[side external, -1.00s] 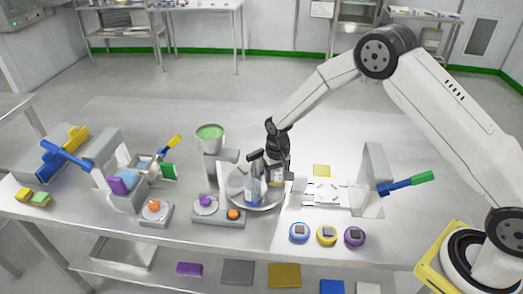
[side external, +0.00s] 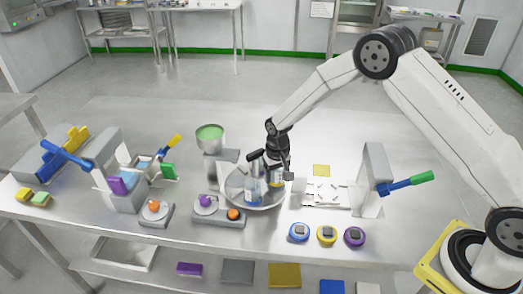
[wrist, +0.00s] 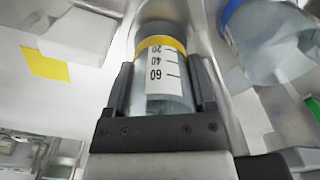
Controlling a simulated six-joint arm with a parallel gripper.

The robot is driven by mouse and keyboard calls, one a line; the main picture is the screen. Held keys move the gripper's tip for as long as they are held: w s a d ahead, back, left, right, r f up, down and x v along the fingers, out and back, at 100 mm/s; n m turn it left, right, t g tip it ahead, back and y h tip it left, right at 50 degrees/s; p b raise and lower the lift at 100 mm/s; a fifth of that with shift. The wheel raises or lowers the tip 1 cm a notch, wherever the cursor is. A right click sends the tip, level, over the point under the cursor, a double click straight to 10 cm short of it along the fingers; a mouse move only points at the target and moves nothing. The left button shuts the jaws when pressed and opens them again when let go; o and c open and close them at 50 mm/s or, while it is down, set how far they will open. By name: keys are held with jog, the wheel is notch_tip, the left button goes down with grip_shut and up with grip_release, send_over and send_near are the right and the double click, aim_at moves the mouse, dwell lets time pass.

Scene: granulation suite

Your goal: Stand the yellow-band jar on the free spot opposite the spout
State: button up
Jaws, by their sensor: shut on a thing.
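The yellow-band jar (wrist: 165,80) is clear with a marked white label, and it stands between my gripper's two black fingers (wrist: 162,95) in the wrist view. My gripper (side external: 277,172) is shut on it over the right part of the round grey turntable (side external: 236,197). In the side view the jar is largely covered by the gripper, and I cannot tell whether its base touches the turntable. A blue-band jar (wrist: 268,40) is beside it; it also shows on the turntable in the side view (side external: 253,191). A hopper with green contents (side external: 209,137) stands behind the turntable's left side; its spout is not clear.
Blue, yellow and purple round pieces (side external: 326,235) lie front right. A yellow square (side external: 321,170) and a press with a green-ended lever (side external: 375,175) are to the right.

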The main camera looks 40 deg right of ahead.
jog(key=shift+f, duration=0.9)
dwell(1.8)
jog(key=o, duration=1.2)
jog(key=shift+o, duration=0.2)
jog(key=shift+r, duration=0.1)
jog(key=shift+r, duration=3.9)
